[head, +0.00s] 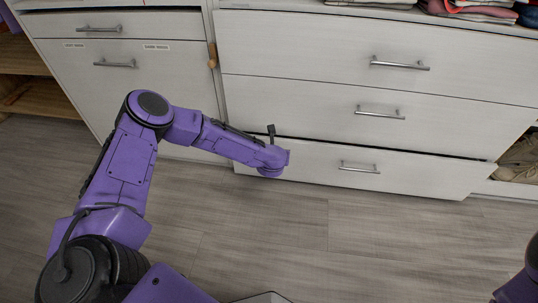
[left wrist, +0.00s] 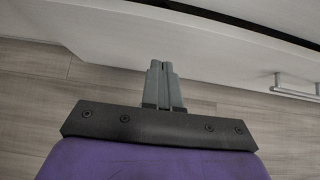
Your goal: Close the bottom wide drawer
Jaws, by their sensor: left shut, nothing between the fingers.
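The bottom wide drawer (head: 410,172) is white with a metal bar handle (head: 359,167). It stands slightly out from the cabinet, with a dark gap along its top edge. My left arm reaches to the drawer's left part, and the wrist end hides some of its front. In the left wrist view my left gripper (left wrist: 161,66) is shut and empty, its fingertips in front of the pale drawer front (left wrist: 190,50). I cannot tell whether they touch it. The handle also shows at the right of that view (left wrist: 297,90). My right gripper is not in view.
Two wide drawers, the middle one (head: 290,110) and the top one (head: 300,50), sit above and look shut. A cabinet door (head: 150,90) is at the left. Shoes (head: 522,152) lie in an open cubby at the right. The wooden floor (head: 330,235) in front is clear.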

